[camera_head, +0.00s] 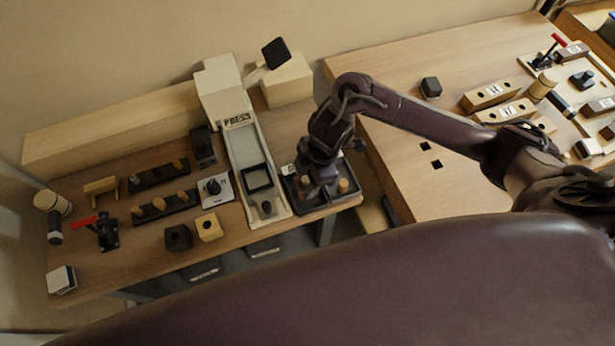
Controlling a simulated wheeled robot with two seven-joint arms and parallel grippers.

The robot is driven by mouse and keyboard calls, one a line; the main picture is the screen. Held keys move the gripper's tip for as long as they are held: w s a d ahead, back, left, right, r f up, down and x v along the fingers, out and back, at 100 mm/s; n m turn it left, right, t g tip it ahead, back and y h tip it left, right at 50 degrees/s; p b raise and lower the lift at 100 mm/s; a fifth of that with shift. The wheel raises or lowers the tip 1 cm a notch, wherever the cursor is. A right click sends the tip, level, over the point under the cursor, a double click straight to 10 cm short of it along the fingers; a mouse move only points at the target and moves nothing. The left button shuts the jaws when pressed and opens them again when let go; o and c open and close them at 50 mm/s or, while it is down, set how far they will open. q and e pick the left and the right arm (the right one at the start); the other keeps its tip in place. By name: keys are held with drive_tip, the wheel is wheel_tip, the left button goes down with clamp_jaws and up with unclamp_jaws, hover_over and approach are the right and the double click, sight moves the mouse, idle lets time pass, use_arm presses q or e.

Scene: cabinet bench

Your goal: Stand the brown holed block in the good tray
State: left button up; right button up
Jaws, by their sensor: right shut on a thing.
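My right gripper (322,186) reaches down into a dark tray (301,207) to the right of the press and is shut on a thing. That thing is mostly hidden by the gripper; it looks like the brown holed block, but I cannot make out its holes or whether it touches the tray floor. The tray carries a small white label and fits the place of the good tray, though I cannot read the label. A light wooden piece (343,185) shows in the tray beside the gripper. My left gripper is out of view.
The press (250,150) stands left of the tray. A dark holed block (178,238) and a pale holed block (209,228) lie on the left bench, with peg racks (165,206) and a red-handled clamp (106,232). The right bench (400,190) has bare room near two square holes.

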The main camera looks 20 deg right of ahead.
drive_tip(key=shift+f, duration=1.1)
idle(0.9)
drive_tip(key=o, duration=1.1)
drive_tip(key=shift+c, duration=0.2)
drive_tip(key=shift+o, duration=0.8)
drive_tip(key=p+v, duration=0.6)
drive_tip(key=v, duration=0.1)
drive_tip(key=shift+p, duration=0.35)
drive_tip(key=shift+f, duration=0.1)
